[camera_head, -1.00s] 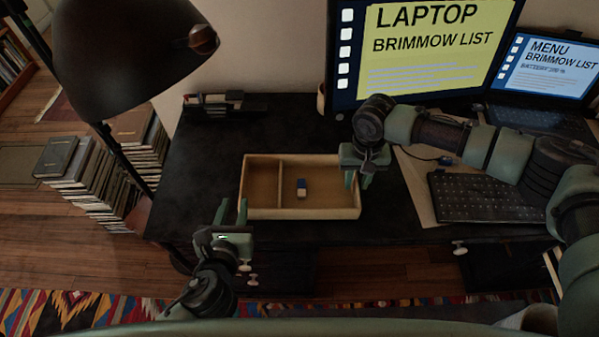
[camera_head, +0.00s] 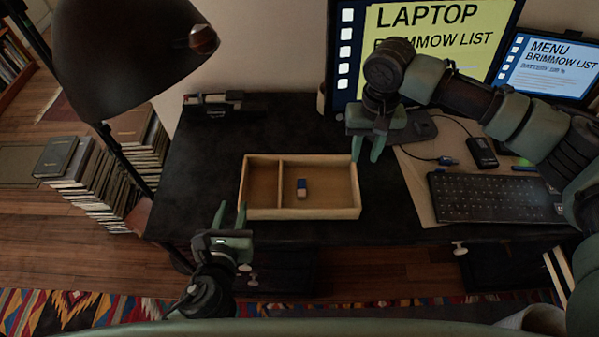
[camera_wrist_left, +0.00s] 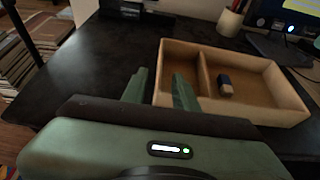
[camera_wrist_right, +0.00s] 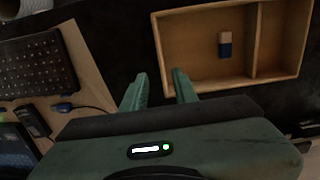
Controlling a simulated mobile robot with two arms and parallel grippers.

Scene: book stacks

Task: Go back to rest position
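My left gripper (camera_head: 231,218) is open and empty in front of the desk's near edge, to the left of and below the wooden tray; its fingers also show in the left wrist view (camera_wrist_left: 160,90). My right gripper (camera_head: 369,147) is open and empty, raised above the desk behind and to the right of the tray; its fingers also show in the right wrist view (camera_wrist_right: 158,90). The wooden tray (camera_head: 330,213) has two compartments. A blue and white eraser (camera_head: 301,189) lies in the larger right compartment.
A black desk (camera_head: 205,160) carries a monitor (camera_head: 345,60), a laptop (camera_head: 545,70) and a keyboard (camera_head: 490,198). A dark lamp (camera_head: 130,50) overhangs the left side. Book stacks (camera_head: 90,180) stand on the floor at left. The desk left of the tray is clear.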

